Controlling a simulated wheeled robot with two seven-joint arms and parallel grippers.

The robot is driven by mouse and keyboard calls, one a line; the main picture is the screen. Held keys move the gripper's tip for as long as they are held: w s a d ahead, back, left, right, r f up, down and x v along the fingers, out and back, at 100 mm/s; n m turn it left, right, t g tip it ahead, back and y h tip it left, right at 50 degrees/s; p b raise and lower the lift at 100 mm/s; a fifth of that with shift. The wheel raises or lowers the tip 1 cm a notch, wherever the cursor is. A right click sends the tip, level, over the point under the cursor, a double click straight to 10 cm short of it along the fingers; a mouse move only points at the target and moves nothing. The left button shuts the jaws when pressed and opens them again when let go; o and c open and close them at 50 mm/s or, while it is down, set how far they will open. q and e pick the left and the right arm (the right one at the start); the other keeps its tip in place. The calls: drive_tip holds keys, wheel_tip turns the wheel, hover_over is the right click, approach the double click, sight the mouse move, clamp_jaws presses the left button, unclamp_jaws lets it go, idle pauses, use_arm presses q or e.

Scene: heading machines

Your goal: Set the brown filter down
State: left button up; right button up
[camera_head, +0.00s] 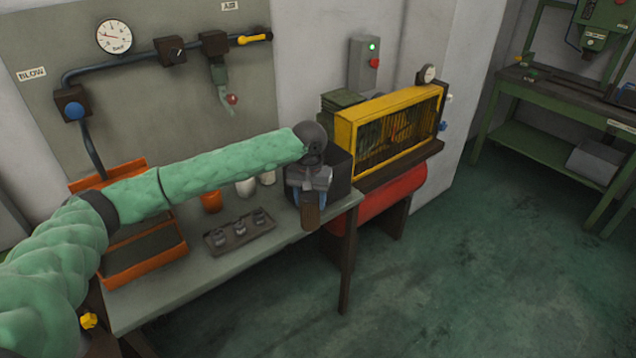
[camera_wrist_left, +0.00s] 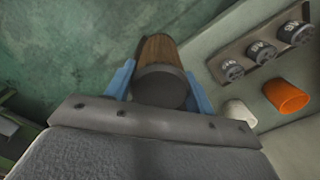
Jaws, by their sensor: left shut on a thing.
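The brown filter (camera_head: 310,216) is a short ribbed brown cylinder with a dark end cap, held by my left gripper (camera_head: 308,199) near the front right corner of the workbench (camera_head: 190,274). In the left wrist view the filter (camera_wrist_left: 157,68) sits between the two blue fingers of the left gripper (camera_wrist_left: 160,92), which are shut on it. Green floor shows behind the filter in that view, and the bench top lies to the right. My right gripper is not in view.
A grey tray with several small dark fittings (camera_head: 239,232) lies on the bench, with an orange cup (camera_head: 211,202) and white cups (camera_head: 245,187) behind it. An orange bin (camera_head: 142,265) stands at left. A yellow-framed compressor (camera_head: 390,128) with a red tank (camera_head: 392,196) stands right.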

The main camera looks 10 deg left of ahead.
use_arm(q)
drive_tip(key=shift+d+r, duration=0.1)
drive_tip(key=shift+d, duration=0.15)
drive_tip(key=shift+a, duration=0.1)
